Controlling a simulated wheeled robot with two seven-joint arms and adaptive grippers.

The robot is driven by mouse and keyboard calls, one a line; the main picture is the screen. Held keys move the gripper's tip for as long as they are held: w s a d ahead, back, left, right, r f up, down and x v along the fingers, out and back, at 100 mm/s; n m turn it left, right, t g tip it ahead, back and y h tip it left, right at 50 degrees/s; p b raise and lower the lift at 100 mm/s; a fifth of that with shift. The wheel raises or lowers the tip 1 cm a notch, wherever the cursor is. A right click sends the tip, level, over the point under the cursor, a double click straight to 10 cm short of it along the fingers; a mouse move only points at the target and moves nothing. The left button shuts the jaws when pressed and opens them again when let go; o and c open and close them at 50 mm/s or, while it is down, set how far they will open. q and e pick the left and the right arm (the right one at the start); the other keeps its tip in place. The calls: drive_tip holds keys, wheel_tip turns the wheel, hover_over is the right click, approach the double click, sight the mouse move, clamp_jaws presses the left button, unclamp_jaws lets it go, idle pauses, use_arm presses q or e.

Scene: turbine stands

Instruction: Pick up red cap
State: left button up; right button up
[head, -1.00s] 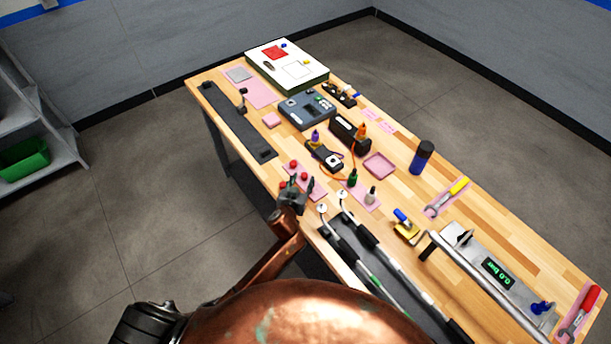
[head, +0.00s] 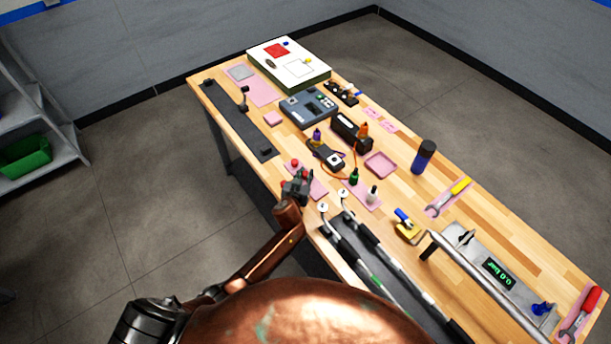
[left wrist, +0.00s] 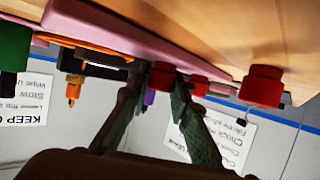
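Several red caps sit on a pink mat (head: 320,191) at the table's near edge. In the head view, one red cap (head: 295,162) stands beyond my left gripper (head: 298,180), which partly hides the others. In the left wrist view, which looks upside down, one red cap (left wrist: 162,75) shows between the fingertips of my left gripper (left wrist: 157,88). The fingers are spread, and I cannot tell whether they touch it. A second red cap (left wrist: 198,86) is just right of the fingers, and a third red cap (left wrist: 262,87) is farther right. My right gripper is out of view.
A black tool with an orange cable (head: 327,155) lies beyond the mat. Green (head: 354,176) and white (head: 373,194) small bottles stand to the right. A pink tray (head: 380,165) is farther back.

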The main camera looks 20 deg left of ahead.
sight(305, 174)
use_arm(q)
drive_tip(key=shift+c, duration=1.4)
drive_tip(key=shift+r, duration=0.25)
drive_tip(key=r, duration=0.3)
drive_tip(key=shift+s+d+r, duration=0.1)
drive_tip(key=shift+s+r, duration=0.25)
drive_tip(key=shift+s, duration=0.05)
drive_tip(key=w+d+r+v, duration=0.1)
drive_tip(key=r+v, duration=0.2)
drive_tip(key=v, duration=1.2)
drive_tip(key=shift+d, duration=0.2)
drive_tip(key=shift+s+r, duration=0.1)
drive_tip(key=shift+o, duration=1.1)
clamp_jaws()
